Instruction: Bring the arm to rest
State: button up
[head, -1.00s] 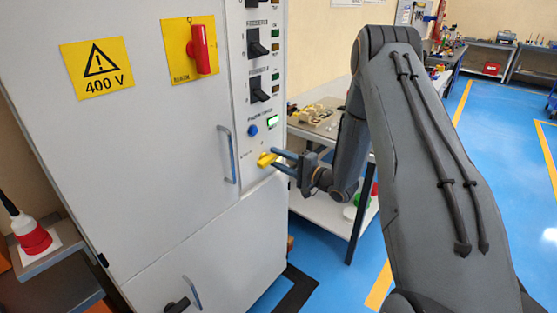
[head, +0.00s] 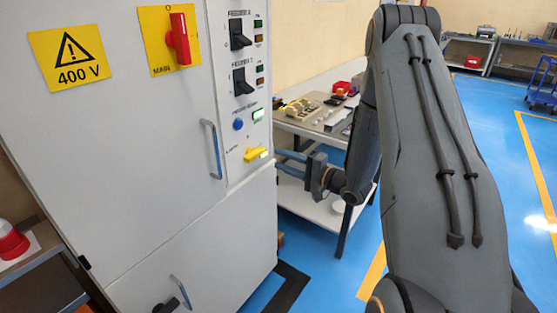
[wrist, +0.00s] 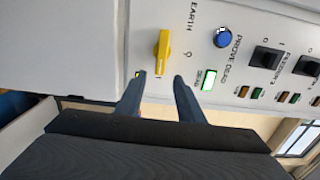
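My gripper (head: 281,161) is open and empty, a short way out from the cabinet front. In the wrist view its two fingers (wrist: 158,82) stand apart, with the yellow earth switch handle (wrist: 162,53) beyond the gap between them. The handle also shows in the head view (head: 254,155), low on the cabinet's control strip. The fingers look clear of it. My arm reaches out from the right, bent at the elbow.
The grey cabinet (head: 120,150) has a red main switch (head: 179,38), a door handle (head: 211,148), a blue button (head: 238,125) and a lit green lamp (head: 258,114). A bench (head: 300,130) with parts stands behind my gripper. Blue floor is free at right.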

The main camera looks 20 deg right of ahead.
jog(key=shift+w, duration=0.1)
dwell(0.3)
jog(key=s+a+r+n+g+h, duration=0.1)
jog(key=s+a+n+g+h, duration=0.1)
jog(key=s, duration=0.8)
jog(key=s+a+r+n+g+h, duration=0.1)
jog(key=s+n+g+h, duration=0.4)
jog(key=s, duration=0.5)
jog(key=s+a+r+n+g+h, duration=0.2)
jog(key=s+g, duration=0.4)
jog(key=s, duration=0.5)
jog(key=shift+a+n+g+h, duration=0.4)
jog(key=shift+a+n+h, duration=0.4)
jog(key=shift+a+n, duration=0.2)
